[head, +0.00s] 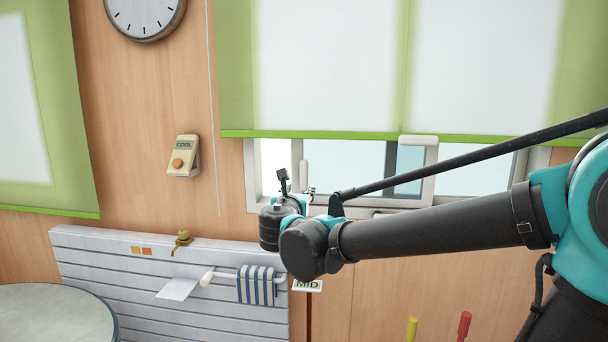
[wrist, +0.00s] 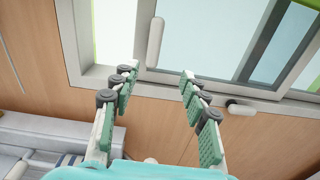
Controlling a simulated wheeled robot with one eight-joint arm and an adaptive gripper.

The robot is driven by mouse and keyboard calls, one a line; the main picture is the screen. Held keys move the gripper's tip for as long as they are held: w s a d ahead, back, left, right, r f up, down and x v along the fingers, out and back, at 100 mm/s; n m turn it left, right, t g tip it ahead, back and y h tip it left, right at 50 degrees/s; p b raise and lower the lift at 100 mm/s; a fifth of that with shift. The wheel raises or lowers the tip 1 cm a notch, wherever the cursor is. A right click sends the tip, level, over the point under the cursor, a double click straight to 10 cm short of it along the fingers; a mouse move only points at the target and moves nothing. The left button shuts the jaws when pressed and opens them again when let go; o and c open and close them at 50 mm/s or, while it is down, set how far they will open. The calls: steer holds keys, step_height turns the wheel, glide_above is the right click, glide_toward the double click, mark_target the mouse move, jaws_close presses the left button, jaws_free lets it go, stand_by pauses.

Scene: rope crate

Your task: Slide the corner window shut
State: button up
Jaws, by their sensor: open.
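The corner window (head: 474,170) has a pale frame and shows below a green-edged blind in the head view; my arm crosses its lower part. In the wrist view, a white upright handle (wrist: 155,42) stands on a sash (wrist: 205,35), beyond my fingertips and roughly between them. My gripper (wrist: 158,72) is open, with green-padded fingers spread on either side and nothing between them. The fingertips overlap the window's lower frame in this view; I cannot tell whether they touch it. In the head view my gripper (head: 306,192) is small and partly hidden, in front of the window's left part.
A slatted radiator (head: 150,285) with a striped towel (head: 256,285) is below left. A thermostat box (head: 184,157) and a clock (head: 145,12) are on the wall. The blind (head: 330,70) covers the window's upper part. A round table (head: 55,312) stands at lower left.

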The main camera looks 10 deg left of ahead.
mark_target(303, 174)
steer(key=shift+n, duration=0.3)
steer(key=w, duration=1.7)
steer(key=shift+a+r, duration=0.15)
steer(key=shift+r, duration=0.2)
jaws_close()
